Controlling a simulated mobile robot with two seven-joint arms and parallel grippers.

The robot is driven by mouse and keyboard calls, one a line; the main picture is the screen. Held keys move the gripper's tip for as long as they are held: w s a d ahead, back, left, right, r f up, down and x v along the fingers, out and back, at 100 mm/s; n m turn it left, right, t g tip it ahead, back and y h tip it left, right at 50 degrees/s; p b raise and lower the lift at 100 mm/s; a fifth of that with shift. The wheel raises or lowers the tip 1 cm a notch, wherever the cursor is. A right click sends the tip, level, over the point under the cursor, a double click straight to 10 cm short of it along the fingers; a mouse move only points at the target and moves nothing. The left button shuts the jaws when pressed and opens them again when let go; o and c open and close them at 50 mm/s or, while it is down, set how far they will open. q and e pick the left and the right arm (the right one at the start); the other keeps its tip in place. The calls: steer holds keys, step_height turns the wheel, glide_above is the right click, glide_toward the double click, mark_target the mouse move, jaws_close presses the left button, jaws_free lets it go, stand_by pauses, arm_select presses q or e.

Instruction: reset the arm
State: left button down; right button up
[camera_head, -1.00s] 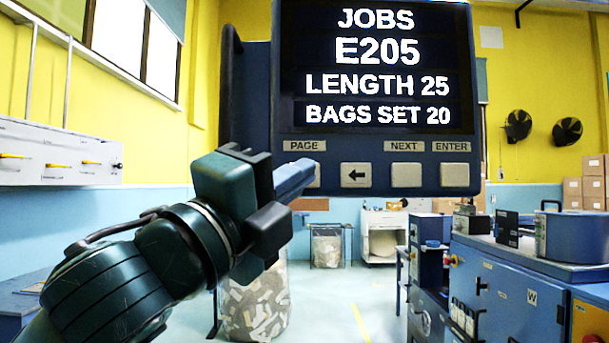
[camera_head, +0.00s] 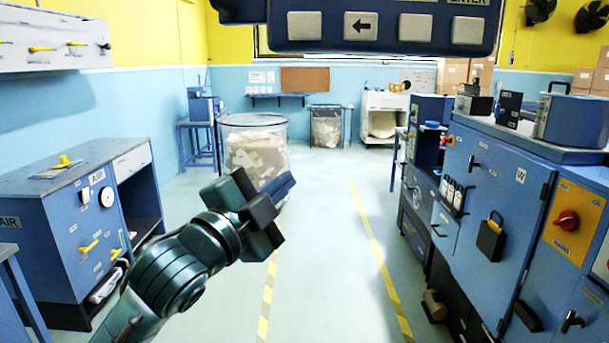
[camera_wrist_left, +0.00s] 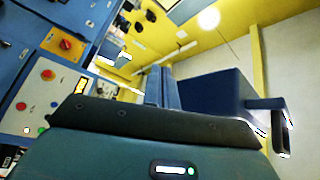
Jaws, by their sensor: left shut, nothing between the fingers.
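My left gripper (camera_head: 287,186) is shut and empty, held in the air in the lower middle of the head view. Its arm comes in from the lower left. The control panel (camera_head: 385,25) hangs at the top of the head view, well above the gripper, with only its lower part and button row in the picture. In the left wrist view my shut fingers (camera_wrist_left: 162,88) point up the picture, and a dark blue box-like body (camera_wrist_left: 218,100) with a handle shows to their right. My right gripper is not in view.
A blue cabinet machine (camera_head: 500,200) with a red knob (camera_head: 566,220) stands on the right. A blue AIR cabinet (camera_head: 75,225) stands on the left. A clear bin of scraps (camera_head: 255,150) stands behind my gripper. The floor between yellow-striped lines is free.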

arm_select(q)
steer(key=s+a+f+n+g+y, duration=0.1)
steer(key=s+a+f+n+y, duration=0.3)
steer(key=f, duration=1)
steer(key=s+a+f+n+g+y, duration=0.15)
steer(key=f+n, duration=0.45)
steer(key=f, duration=0.9)
steer(key=s+a+f+n+g+y, duration=0.1)
steer(key=s+a+f+n+g, duration=0.1)
steer(key=s+f, duration=0.6)
steer(key=s+a+f+n+g+y, duration=0.1)
steer(key=s+a+f+n+g, duration=0.1)
steer(key=s+f, duration=0.6)
step_height(320, 180, down, 3)
steer(key=shift+s+a+n, duration=0.3)
steer(key=shift+a+n, duration=0.55)
steer(key=shift+n, duration=0.35)
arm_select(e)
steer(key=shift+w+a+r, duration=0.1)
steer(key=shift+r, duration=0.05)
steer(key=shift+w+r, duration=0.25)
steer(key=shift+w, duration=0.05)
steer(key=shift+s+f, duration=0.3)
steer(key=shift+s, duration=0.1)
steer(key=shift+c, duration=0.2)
